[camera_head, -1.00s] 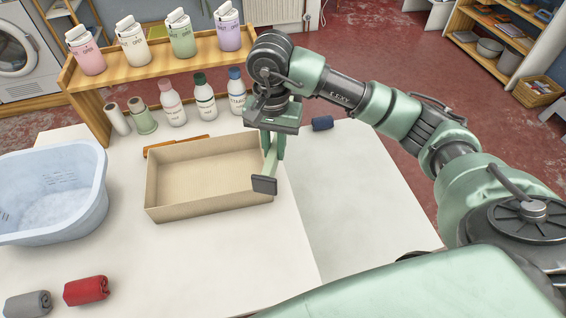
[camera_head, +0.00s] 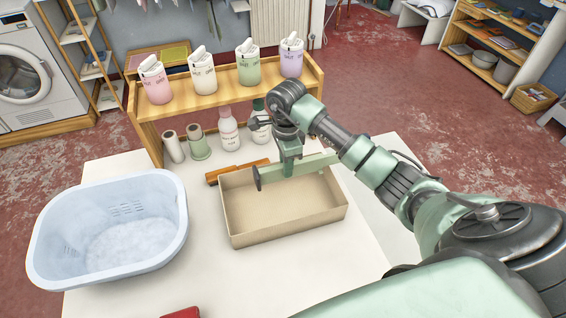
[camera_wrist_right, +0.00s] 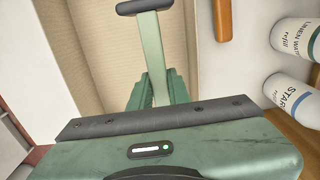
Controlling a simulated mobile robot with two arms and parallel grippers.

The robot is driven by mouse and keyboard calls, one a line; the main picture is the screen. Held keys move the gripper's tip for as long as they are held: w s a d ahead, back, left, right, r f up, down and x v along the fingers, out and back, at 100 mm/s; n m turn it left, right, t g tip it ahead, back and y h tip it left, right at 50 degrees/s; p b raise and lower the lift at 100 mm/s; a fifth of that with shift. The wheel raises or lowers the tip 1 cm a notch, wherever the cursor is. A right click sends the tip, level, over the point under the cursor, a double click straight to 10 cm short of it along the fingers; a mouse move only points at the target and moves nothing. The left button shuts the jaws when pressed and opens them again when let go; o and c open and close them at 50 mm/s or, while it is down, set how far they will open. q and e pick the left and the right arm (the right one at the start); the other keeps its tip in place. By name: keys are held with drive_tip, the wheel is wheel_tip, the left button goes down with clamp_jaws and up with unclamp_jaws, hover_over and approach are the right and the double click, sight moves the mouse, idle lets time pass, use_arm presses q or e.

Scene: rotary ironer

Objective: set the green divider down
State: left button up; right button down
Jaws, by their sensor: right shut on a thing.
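The green divider (camera_head: 312,166), a flat bar with a dark end cap, lies roughly left to right over the back part of an open beige box (camera_head: 285,231). My right gripper (camera_head: 291,160) is shut on the divider and holds it; its fingers point down. In the right wrist view the divider (camera_wrist_right: 152,50) runs away from the gripper (camera_wrist_right: 157,90), with its dark cap at the far end, over the box's interior. The divider's height above the box is hard to tell. The box looks empty. My left gripper is not in view.
A blue basket (camera_head: 110,265) stands left of the box. A wooden rack (camera_head: 225,84) with several labelled containers stands behind, with bottles (camera_head: 228,130) and rolls (camera_head: 197,142) below. An orange-brown object (camera_head: 236,171) lies behind the box.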

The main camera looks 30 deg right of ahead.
wheel_tip(320, 180, down, 4)
drive_tip(key=shift+s+r+b, duration=0.1)
drive_tip(key=shift+r+b, duration=0.1)
drive_tip(key=shift+b, duration=0.8)
drive_tip(key=shift+f+b, duration=0.75)
drive_tip(key=shift+f, duration=0.25)
drive_tip(key=shift+f+b, duration=0.45)
drive_tip(key=shift+f, duration=0.15)
drive_tip(key=c, duration=1.3)
unclamp_jaws()
drive_tip(key=shift+o, duration=0.2)
drive_tip(key=shift+r, duration=0.1)
wheel_tip(320, 180, up, 8)
drive_tip(key=shift+f+b, duration=0.15)
drive_tip(key=shift+b, duration=0.25)
